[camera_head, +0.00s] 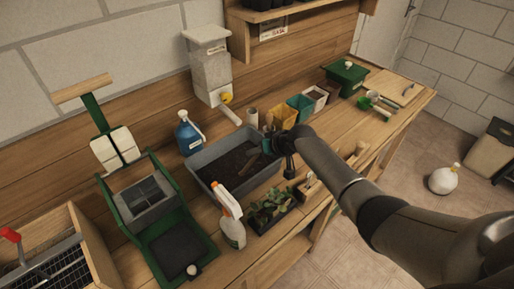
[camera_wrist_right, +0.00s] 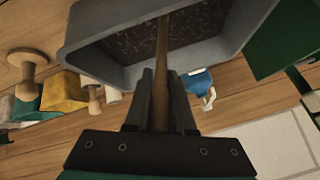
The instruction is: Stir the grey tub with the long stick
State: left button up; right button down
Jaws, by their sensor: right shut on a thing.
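The grey tub (camera_head: 206,186) stands on the bench, full of dark soil. Its grey wall and soil also show at the top of the right wrist view (camera_wrist_right: 225,75). My right gripper (camera_head: 272,146) is over the tub's right side in the head view. In the wrist view my right gripper (camera_wrist_right: 161,80) is shut on the long wooden stick (camera_wrist_right: 162,50). The stick runs from between the fingers to the soil, but how deep its tip goes I cannot tell. In the head view the stick (camera_head: 254,159) is partly hidden by the gripper. My left gripper is not in view.
A spray bottle (camera_head: 230,215) and a seedling tray (camera_head: 272,209) stand close in front of the tub. A blue jug (camera_head: 188,135) is behind it.

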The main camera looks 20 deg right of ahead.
notch_tip(320, 180, up, 15)
jog(key=p, duration=0.7)
jog(key=shift+p, duration=0.4)
dwell(0.3)
jog(key=shift+d, duration=0.15)
